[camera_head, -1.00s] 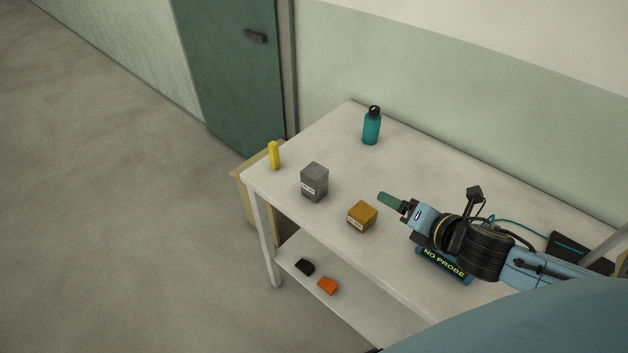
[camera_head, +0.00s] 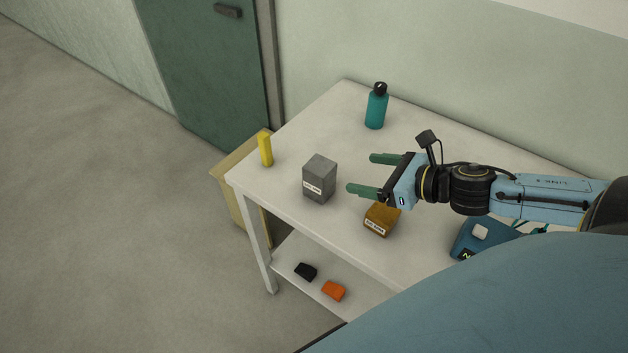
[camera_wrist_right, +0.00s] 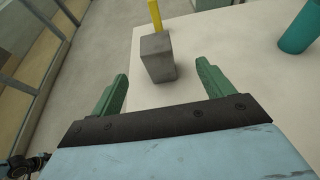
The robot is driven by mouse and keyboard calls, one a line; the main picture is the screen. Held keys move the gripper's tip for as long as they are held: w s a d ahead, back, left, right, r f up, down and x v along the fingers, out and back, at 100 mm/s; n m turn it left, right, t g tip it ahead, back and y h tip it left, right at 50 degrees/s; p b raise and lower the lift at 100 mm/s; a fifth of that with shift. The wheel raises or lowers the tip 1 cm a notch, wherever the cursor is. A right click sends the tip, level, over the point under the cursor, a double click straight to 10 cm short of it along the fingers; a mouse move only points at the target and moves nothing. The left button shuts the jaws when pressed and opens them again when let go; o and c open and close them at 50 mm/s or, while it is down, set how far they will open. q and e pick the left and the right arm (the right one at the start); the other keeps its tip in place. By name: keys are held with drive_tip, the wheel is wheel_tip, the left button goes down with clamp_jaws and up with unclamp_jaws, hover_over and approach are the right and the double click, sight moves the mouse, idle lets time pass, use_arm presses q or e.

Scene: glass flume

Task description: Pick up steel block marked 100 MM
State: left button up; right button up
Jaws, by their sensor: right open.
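The steel block (camera_head: 319,175) is a grey cube with a white label on its front, too small to read for sure. It stands on the white table near its left end. My right gripper (camera_head: 374,174) is open and empty, to the right of the block, its green fingers pointing left toward it. In the right wrist view the block (camera_wrist_right: 157,58) stands ahead, beyond and between the two fingertips (camera_wrist_right: 163,72), not touching them. My left gripper is not in view.
A brass-coloured block (camera_head: 381,221) with a label sits just below my right gripper. A yellow piece (camera_head: 265,150) stands at the table's left edge. A teal bottle (camera_head: 376,108) stands at the back. A blue device (camera_head: 470,240) lies at right. Black and orange items (camera_head: 334,291) lie on the lower shelf.

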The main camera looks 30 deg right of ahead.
sight(327, 168)
drive_tip(key=shift+b+x, duration=0.9)
drive_tip(key=shift+x, duration=2.65)
drive_tip(key=shift+a+x, duration=0.2)
drive_tip(key=shift+x, duration=1.25)
drive_tip(key=shift+a+x, duration=0.2)
drive_tip(key=shift+x, duration=1.25)
drive_tip(key=shift+s, duration=0.2)
clamp_jaws()
drive_tip(key=shift+w+r, duration=0.1)
drive_tip(key=shift+r, duration=0.15)
